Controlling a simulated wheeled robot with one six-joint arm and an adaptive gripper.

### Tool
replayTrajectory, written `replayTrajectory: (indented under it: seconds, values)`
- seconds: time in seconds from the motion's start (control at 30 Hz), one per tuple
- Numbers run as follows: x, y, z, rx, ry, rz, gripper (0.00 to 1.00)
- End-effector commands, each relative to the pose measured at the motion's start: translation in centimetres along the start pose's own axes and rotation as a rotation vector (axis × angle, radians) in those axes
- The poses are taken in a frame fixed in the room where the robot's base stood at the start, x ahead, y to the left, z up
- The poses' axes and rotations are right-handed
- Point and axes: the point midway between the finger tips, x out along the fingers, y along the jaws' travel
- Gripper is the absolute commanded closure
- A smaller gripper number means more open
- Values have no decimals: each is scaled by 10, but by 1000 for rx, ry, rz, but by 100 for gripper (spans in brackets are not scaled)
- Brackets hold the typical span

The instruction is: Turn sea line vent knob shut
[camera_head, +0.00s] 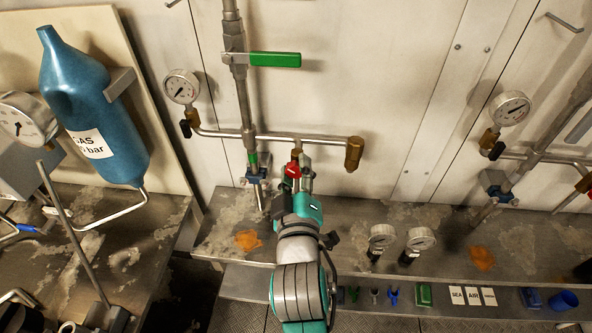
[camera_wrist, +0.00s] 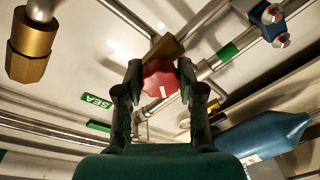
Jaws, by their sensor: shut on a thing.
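The vent knob is a red, lobed knob (camera_wrist: 160,82) with a white mark on its face, on a brass fitting of the pipework. In the wrist view it sits between the two fingers of my gripper (camera_wrist: 160,95), which is shut on it. In the head view the red knob (camera_head: 292,171) shows just beyond my gripper (camera_head: 299,183), below the horizontal branch pipe (camera_head: 300,139). A green label reading SEA (camera_wrist: 97,101) is left of the knob in the wrist view. The knob's sides are partly hidden by the fingers.
A green-handled valve (camera_head: 274,59) is on the vertical pipe. A gauge (camera_head: 181,87) and a brass end fitting (camera_head: 354,154) flank the branch. A blue bottle (camera_head: 92,105) hangs at left. Loose gauges (camera_head: 421,239) stand on the bench at right. A shelf below holds small parts.

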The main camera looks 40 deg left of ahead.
Motion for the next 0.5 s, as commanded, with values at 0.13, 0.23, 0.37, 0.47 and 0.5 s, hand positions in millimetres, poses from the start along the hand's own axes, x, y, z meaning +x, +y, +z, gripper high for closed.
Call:
replayTrajectory:
  seconds: [0.13, 0.23, 0.37, 0.47, 0.5]
  values:
    - [0, -1, 0, 16, 1, 0, 97]
    - [0, -1, 0, 45, 3, 2, 97]
    - [0, -2, 1, 110, 8, 8, 97]
    - [0, -2, 1, 180, 15, 15, 97]
    - [0, -2, 1, 213, 18, 18, 97]
